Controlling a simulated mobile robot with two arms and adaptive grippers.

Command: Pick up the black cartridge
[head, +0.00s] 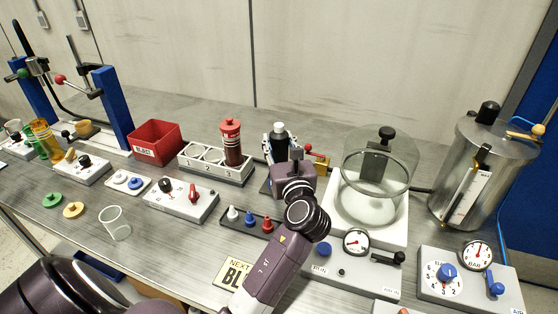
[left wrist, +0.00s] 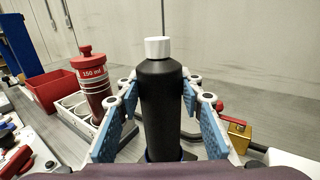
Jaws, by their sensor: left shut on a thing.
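The black cartridge (left wrist: 161,105) is a tall dark cylinder with a white cap. It stands upright between the blue-padded fingers of my left gripper (left wrist: 160,98) in the left wrist view. In the head view the cartridge (head: 279,134) shows above my left gripper (head: 281,150), which is shut on it. The cartridge's lower end is mostly hidden, and I cannot tell whether it is clear of its seat. My right gripper is not in view.
A rack (head: 217,166) holding a red 150 ml cartridge (head: 231,142) stands close on the left. A red bin (head: 157,142) is beyond it. A glass chamber (head: 376,175) stands close on the right. A brass block with a red lever (head: 319,160) is just beside the gripper.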

